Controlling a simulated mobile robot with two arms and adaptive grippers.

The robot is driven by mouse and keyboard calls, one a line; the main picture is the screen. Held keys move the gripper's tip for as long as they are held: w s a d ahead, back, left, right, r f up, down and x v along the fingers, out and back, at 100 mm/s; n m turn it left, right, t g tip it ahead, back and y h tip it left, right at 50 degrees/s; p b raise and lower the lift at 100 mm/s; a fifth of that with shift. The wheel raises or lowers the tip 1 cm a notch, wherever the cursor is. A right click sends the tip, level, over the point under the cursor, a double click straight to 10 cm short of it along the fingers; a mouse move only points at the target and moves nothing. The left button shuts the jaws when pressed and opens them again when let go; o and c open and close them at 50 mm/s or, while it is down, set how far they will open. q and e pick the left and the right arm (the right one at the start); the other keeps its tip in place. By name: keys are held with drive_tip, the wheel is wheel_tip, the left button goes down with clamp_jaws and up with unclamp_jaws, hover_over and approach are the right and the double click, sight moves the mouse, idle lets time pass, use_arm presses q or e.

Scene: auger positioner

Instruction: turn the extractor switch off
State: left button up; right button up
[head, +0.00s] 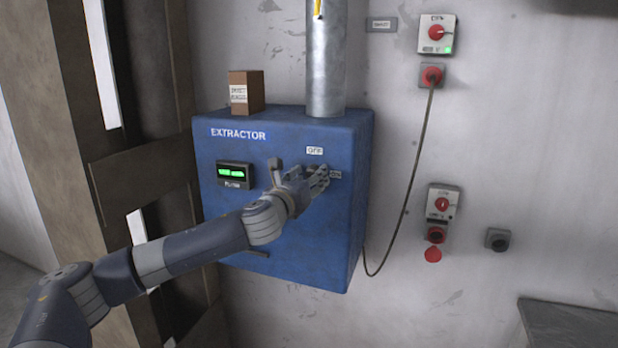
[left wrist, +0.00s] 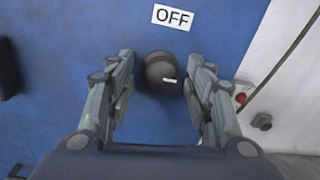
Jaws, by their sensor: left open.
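The extractor is a blue box (head: 285,235) on the wall with an "EXTRACTOR" label. Its switch is a dark round knob (left wrist: 160,70) with a short white mark on its right part. An "OFF" label (left wrist: 173,17) sits above the knob; it also shows in the head view (head: 315,151). A partly covered label (head: 336,174) sits to the right of the knob. My left gripper (head: 318,179) is open in front of the box, its fingers on either side of the knob in the wrist view (left wrist: 162,88). I cannot tell whether they touch it. The hand hides the knob in the head view. My right gripper is out of view.
A lit green display (head: 234,174) is left of the switch. A small brown box (head: 250,90) and a metal duct (head: 327,65) stand on top. Wall switches (head: 436,35) (head: 442,205) and a hanging cable (head: 410,180) are to the right.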

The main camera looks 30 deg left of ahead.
use_arm(q)
drive_tip(key=c, duration=1.1)
drive_tip(key=shift+n, duration=0.4)
drive_tip(key=n+b, duration=0.2)
drive_tip(key=n, duration=1.5)
drive_tip(key=shift+d, duration=0.1)
drive_tip(key=shift+n+y, duration=0.3)
drive_tip(key=shift+n, duration=0.1)
